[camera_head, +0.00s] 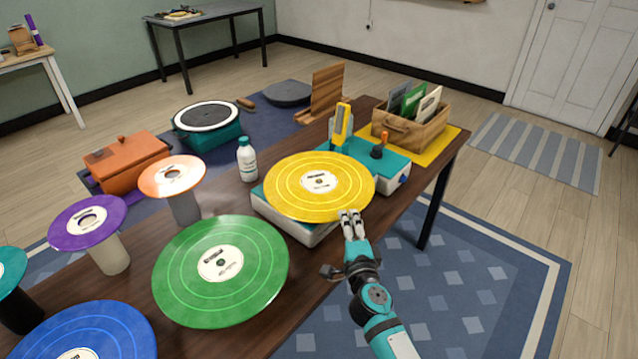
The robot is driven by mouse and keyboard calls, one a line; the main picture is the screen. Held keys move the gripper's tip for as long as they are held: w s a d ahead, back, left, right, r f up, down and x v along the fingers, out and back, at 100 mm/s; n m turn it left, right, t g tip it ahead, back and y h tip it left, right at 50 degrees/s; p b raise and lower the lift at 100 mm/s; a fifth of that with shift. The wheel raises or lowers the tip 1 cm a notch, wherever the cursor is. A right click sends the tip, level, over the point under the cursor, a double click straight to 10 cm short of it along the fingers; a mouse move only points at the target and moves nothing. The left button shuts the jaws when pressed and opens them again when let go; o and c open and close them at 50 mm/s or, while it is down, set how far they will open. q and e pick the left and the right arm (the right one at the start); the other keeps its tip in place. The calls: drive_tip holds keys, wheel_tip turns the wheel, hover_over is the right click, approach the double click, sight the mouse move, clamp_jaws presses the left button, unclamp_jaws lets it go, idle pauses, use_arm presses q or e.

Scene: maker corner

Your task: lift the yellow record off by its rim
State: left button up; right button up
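The yellow record (285,185) lies flat over the teal and white turntable (305,234) near the right end of the wooden table. Its pale centre label faces up, and it hides most of the platter area. I cannot tell whether it rests on the platter or sits slightly above it. My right gripper (350,214) is at the record's near right rim, with its pale fingertips close together and overlapping the edge in the picture. I cannot tell whether they grip the rim. My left gripper is not in view.
A yellow tonearm piece (342,122) and orange-topped knob (379,146) stand behind the record. A white bottle (246,160) is to its left. A green record (185,270), purple record (75,237) and orange record (155,188) are nearby.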

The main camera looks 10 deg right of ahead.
sight(342, 195)
drive_tip(key=w, duration=0.2)
drive_tip(key=w+b, duration=0.1)
drive_tip(key=w, duration=0.3)
drive_tip(key=shift+w+d+f, duration=0.1)
drive_tip(key=shift+w+d, duration=0.15)
drive_tip(key=shift+d, duration=0.1)
drive_tip(key=shift+s, duration=0.1)
clamp_jaws()
